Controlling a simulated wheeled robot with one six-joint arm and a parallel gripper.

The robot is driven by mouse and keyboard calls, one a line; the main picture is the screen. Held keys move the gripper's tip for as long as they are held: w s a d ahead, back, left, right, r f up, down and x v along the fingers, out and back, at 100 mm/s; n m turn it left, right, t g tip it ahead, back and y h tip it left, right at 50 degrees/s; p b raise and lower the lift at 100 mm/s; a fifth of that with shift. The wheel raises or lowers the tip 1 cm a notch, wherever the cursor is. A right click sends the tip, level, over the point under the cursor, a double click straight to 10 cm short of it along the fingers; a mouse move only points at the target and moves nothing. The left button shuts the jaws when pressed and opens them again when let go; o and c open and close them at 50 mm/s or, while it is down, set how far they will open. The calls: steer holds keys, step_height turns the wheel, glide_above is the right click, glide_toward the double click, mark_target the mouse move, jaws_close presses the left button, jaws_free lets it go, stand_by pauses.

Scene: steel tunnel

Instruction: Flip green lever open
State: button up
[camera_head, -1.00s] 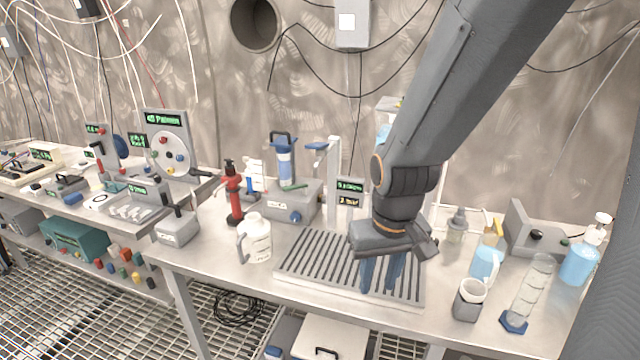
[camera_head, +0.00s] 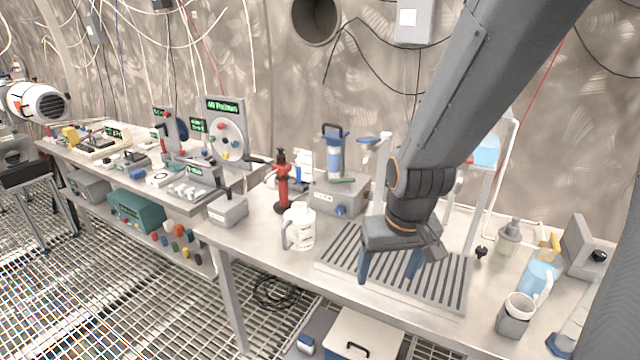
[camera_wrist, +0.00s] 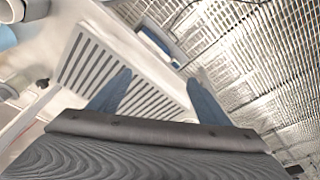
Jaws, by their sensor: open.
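A small green lever (camera_head: 342,181) lies roughly flat on the front top of a grey box (camera_head: 338,197). A blue and white cylinder (camera_head: 334,155) with a black handle stands behind it on the same box. My gripper (camera_head: 388,278) is to the right of the lever and nearer the front, pointing down above a slotted metal grate, apart from the lever. Its two blue fingers are spread and empty. In the wrist view the open fingers (camera_wrist: 160,78) show over the grate, and I cannot see the lever there.
A white jug (camera_head: 299,228) and a red bottle-like tool (camera_head: 282,185) stand left of the box. The slotted grate (camera_head: 440,292) lies under my gripper. A grey cup (camera_head: 515,315) and a blue bottle (camera_head: 538,280) stand at the right. A post (camera_head: 378,170) rises right of the box.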

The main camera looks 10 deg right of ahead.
steer(key=o, duration=0.3)
steer(key=w+f+t+b, duration=0.2)
steer(key=w+t, duration=0.1)
steer(key=w, duration=0.8)
steer(key=w+f+t+b, duration=0.1)
steer(key=w+f+t, duration=0.1)
steer(key=w, duration=0.9)
steer(key=shift+f+t+b, duration=0.2)
steer(key=shift+t+b, duration=0.2)
steer(key=shift+t, duration=0.5)
steer(key=t+b, duration=0.4)
steer(key=t, duration=0.3)
glide_toward(344, 180)
step_height(344, 180, down, 2)
steer(key=w, duration=0.2)
steer(key=shift+t+y, duration=0.3)
steer(key=shift+t, duration=0.6)
steer(key=w, duration=0.4)
steer(key=w+p, duration=0.1)
steer(key=w, duration=0.3)
steer(key=shift+w+a+r, duration=0.1)
steer(key=shift+w+r, duration=0.05)
steer(key=shift+w, duration=0.15)
